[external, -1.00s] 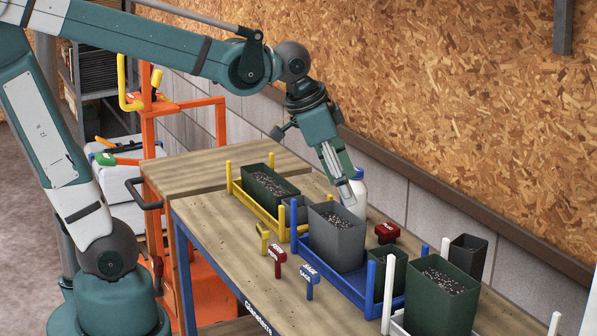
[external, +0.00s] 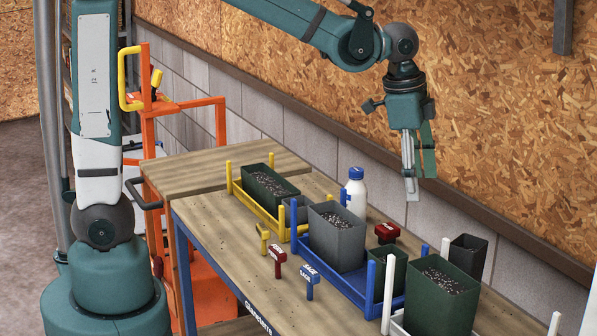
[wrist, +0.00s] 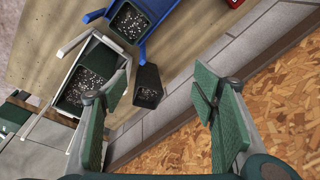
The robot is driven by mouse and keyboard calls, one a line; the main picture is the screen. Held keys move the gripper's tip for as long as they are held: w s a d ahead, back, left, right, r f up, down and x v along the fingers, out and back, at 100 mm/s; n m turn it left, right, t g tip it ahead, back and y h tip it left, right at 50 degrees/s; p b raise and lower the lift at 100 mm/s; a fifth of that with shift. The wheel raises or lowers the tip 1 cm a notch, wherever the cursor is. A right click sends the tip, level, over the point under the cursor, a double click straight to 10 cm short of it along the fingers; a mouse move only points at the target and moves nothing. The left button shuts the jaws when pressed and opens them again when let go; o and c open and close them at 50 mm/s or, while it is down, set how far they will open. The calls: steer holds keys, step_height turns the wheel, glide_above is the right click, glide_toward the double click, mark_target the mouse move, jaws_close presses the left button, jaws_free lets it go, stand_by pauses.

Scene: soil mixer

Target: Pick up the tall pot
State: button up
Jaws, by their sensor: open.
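A narrow black pot (external: 467,257) stands on the bench near the wall, outside the trays; it looks like the tall pot. In the wrist view the black pot (wrist: 149,86) leans outward in perspective, with speckled soil inside, just beyond my left finger. A large grey pot (external: 338,238) in the blue tray is also tall, so the name is not fully certain. My gripper (external: 419,172) is open and empty, high above the back edge of the bench, up and left of the black pot. Its spread fingers (wrist: 163,88) frame the wall edge in the wrist view.
The blue tray (external: 352,292) also holds a small green pot (external: 392,275). A large green pot (external: 440,297) stands in the white tray at front right. A yellow tray (external: 262,216) and white bottle (external: 356,194) are farther left. The wall is close behind the bench.

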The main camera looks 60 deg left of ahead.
mark_target(466, 269)
steer(key=w+d+f+m+g+p, duration=0.2)
steer(key=w+d+f+m+p, duration=0.1)
steer(key=w+d, duration=0.4)
steer(key=d+m+p, duration=0.1)
steer(key=d+p, duration=0.1)
steer(key=d, duration=0.1)
steer(key=shift+w+d+f+y, duration=0.25)
steer(key=shift+d+f+y, duration=0.05)
steer(key=shift+d, duration=0.1)
steer(key=shift+f+p, duration=0.35)
steer(key=shift+f, duration=4.9)
steer(key=shift+f, duration=0.15)
steer(key=shift+f, duration=2.35)
